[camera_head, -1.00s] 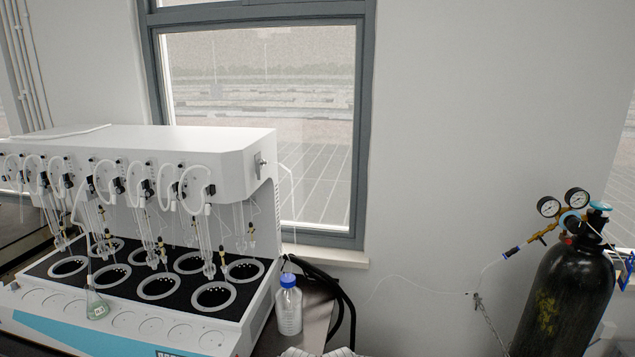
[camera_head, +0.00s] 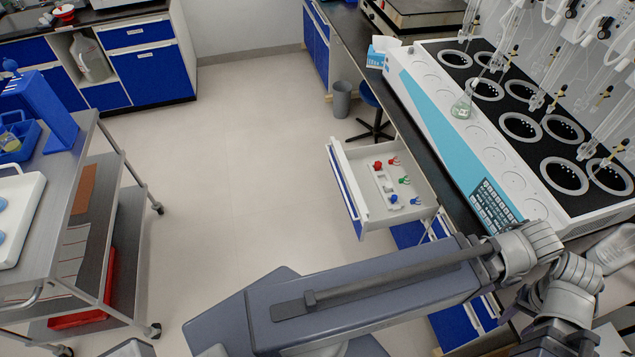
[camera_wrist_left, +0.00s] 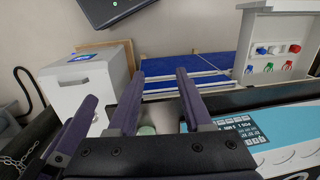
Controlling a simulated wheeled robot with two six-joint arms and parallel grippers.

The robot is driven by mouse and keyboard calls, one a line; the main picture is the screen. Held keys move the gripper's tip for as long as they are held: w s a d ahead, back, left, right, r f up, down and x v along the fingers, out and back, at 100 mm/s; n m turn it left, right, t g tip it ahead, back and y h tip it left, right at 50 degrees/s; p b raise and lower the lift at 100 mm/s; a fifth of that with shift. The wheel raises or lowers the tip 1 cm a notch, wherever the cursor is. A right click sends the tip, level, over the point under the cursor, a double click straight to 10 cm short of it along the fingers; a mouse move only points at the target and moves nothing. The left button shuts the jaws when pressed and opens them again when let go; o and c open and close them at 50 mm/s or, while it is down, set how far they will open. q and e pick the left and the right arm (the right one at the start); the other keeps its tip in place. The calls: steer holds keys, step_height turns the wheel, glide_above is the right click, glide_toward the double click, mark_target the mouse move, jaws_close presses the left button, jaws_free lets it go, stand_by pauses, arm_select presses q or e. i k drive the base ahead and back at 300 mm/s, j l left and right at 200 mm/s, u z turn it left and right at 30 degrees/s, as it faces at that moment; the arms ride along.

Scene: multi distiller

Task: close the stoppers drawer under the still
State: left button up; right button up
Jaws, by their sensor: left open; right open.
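The stoppers drawer (camera_head: 345,190) is pulled out from under the bench that bears the still (camera_head: 410,80). It has a blue front and white walls, with red, green and blue stoppers (camera_head: 392,181) inside. The drawer also shows at the upper right of the left wrist view (camera_wrist_left: 262,20). My left gripper (camera_wrist_left: 160,85) is open, its dark fingers apart, with the drawer beyond and to their right. My right gripper (camera_head: 560,338) is at the lower right of the head view, apart from the drawer; its fingertips are hard to make out.
A stool (camera_head: 370,115) and a grey bin (camera_head: 342,98) stand beyond the drawer. A steel cart (camera_head: 95,215) stands at the left. The floor (camera_head: 235,170) between cart and drawer is clear. A flask (camera_head: 463,103) is on the still's front edge.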

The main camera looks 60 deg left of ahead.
mark_target(370, 208)
steer(key=j+u, duration=0.3)
steer(key=j, duration=0.3)
steer(key=j+u, duration=0.25)
steer(key=j, duration=0.3)
steer(key=i+j+u, duration=0.3)
steer(key=j, duration=0.25)
steer(key=k, duration=0.1)
